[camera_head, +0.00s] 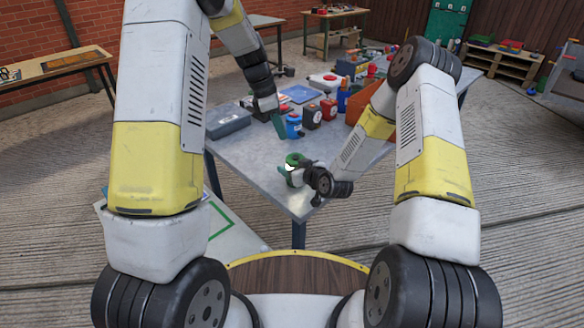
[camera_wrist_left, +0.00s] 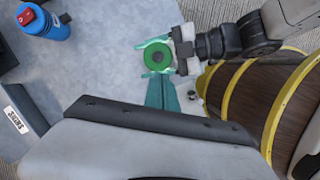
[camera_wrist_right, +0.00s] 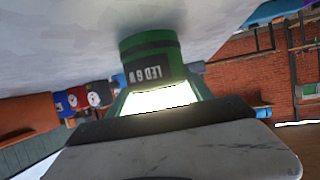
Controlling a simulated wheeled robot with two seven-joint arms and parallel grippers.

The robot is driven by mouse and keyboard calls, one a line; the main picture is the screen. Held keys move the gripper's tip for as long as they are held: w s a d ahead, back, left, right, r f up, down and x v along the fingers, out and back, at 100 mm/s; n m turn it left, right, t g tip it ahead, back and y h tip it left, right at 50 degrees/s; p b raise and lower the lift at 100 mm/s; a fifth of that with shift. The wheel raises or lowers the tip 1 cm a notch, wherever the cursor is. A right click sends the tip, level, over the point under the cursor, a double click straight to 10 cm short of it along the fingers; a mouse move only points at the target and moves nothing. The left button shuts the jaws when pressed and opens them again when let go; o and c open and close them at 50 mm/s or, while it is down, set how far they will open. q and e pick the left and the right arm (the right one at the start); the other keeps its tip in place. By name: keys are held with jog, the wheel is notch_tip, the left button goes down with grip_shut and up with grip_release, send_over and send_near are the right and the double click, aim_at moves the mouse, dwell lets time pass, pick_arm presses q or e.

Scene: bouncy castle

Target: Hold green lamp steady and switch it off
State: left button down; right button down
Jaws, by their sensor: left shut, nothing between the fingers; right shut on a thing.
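The green lamp (camera_head: 293,159) stands near the front corner of the grey table (camera_head: 250,160). My right gripper (camera_head: 290,169) is shut around it from the right side. In the right wrist view the lamp (camera_wrist_right: 150,57) carries the label "LED 6 W", and its pale face glows brightly. The left wrist view shows the round green top of the lamp (camera_wrist_left: 158,57) with the right gripper's teal fingers on either side. My left gripper (camera_head: 278,127) is shut and empty above the table, behind the lamp and apart from it. Its fingers (camera_wrist_left: 163,92) point toward the lamp.
A grey case (camera_head: 227,121) lies at the table's left edge. Red and dark containers (camera_head: 312,116) and an orange crate (camera_head: 372,100) stand farther back. The tabletop around the lamp is mostly clear.

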pick_arm(q)
jog(key=s+a+f+m+y, duration=0.2)
jog(key=s+a+m+y, duration=0.1)
jog(key=m+y, duration=0.3)
notch_tip(320, 180, up, 4)
jog(key=m+t, duration=0.8)
jog(key=m, duration=1)
send_over(297, 159)
jog(key=shift+y, duration=0.3)
jog(key=shift+f, duration=4.4)
